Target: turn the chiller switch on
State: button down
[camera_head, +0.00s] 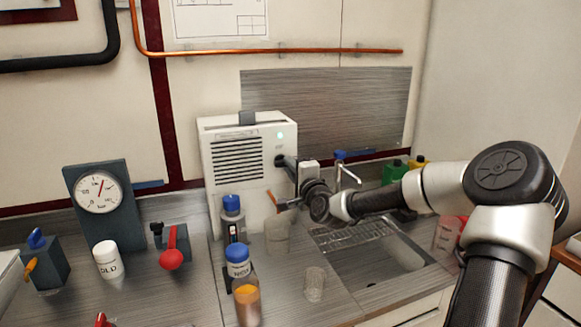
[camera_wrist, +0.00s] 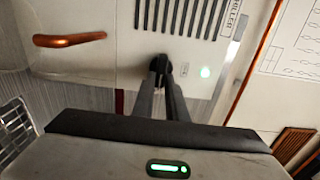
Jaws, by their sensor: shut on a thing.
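The chiller is a white box (camera_head: 215,185) with dark vent slots, standing against the back wall. Its switch is a round black knob (camera_head: 280,160) on the right of the front face, and it also shows in the wrist view (camera_wrist: 159,62). My gripper (camera_head: 287,162) reaches in from the right, and its two fingers are shut on the knob. In the wrist view the fingertips (camera_wrist: 161,78) meet at the knob and partly cover it. The knob's exact angle is hard to tell.
A sink (camera_head: 385,268) with a faucet (camera_head: 346,172) lies right of the chiller, below my arm. Blue-capped bottles (camera_head: 238,262), a clear glass (camera_head: 315,284) and an amber jar (camera_head: 247,303) stand in front. A gauge panel (camera_head: 98,205) stands at left. An orange-brown handle (camera_wrist: 68,39) shows in the wrist view.

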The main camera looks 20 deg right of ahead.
dwell(0.4)
jog(key=c, duration=1.8)
grip_release()
jog(key=shift+o, duration=0.2)
jog(key=s+p, duration=0.2)
jog(key=s, duration=1.5)
jog(key=shift+s, duration=0.25)
